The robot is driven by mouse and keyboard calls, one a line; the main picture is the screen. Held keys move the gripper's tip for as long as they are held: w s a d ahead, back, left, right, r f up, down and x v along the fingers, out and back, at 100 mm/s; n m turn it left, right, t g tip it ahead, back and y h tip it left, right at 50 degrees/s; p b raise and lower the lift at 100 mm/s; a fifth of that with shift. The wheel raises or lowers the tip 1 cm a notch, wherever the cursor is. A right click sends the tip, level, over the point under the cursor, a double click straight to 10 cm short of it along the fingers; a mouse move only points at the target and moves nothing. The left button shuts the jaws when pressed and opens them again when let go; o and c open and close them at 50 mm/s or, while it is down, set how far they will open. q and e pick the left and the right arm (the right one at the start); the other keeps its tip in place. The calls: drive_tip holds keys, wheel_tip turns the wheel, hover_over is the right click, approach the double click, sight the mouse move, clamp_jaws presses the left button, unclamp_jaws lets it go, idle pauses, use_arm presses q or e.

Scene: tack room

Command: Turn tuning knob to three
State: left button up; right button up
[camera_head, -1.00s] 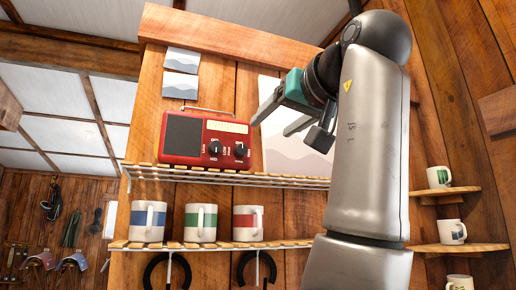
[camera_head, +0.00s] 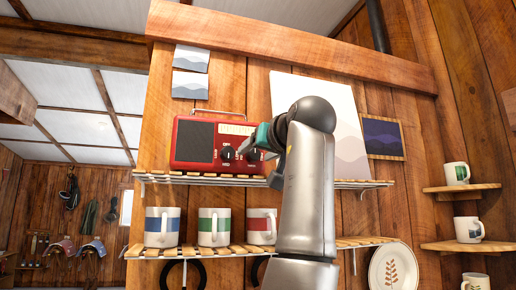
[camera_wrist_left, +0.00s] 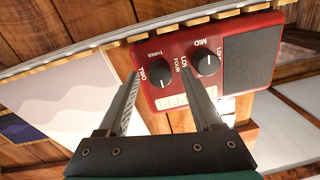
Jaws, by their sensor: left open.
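The red radio (camera_head: 194,142) stands on the upper slatted shelf, with a dark speaker grille and two black knobs. In the left wrist view the radio (camera_wrist_left: 242,90) appears upside down. The tuning knob (camera_wrist_left: 159,74) has TWO, THREE and FOUR printed around it; I cannot tell which number its pointer marks. The other knob (camera_wrist_left: 207,65) has MID and LOW labels. My left gripper (camera_head: 251,149) is at the radio's right front. In the left wrist view, its open fingers (camera_wrist_left: 161,72) lie on either side of the tuning knob; contact is unclear. My right gripper is out of view.
The upper shelf (camera_head: 350,184) runs under the radio. Several mugs stand on the lower shelf (camera_head: 345,244), including a blue-banded mug (camera_head: 160,227). A pale picture panel (camera_head: 345,105) is behind my arm. Small shelves (camera_head: 465,190) with mugs are at right.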

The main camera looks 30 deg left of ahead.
use_arm(q)
drive_tip(key=shift+c, duration=0.3)
clamp_jaws()
idle(0.3)
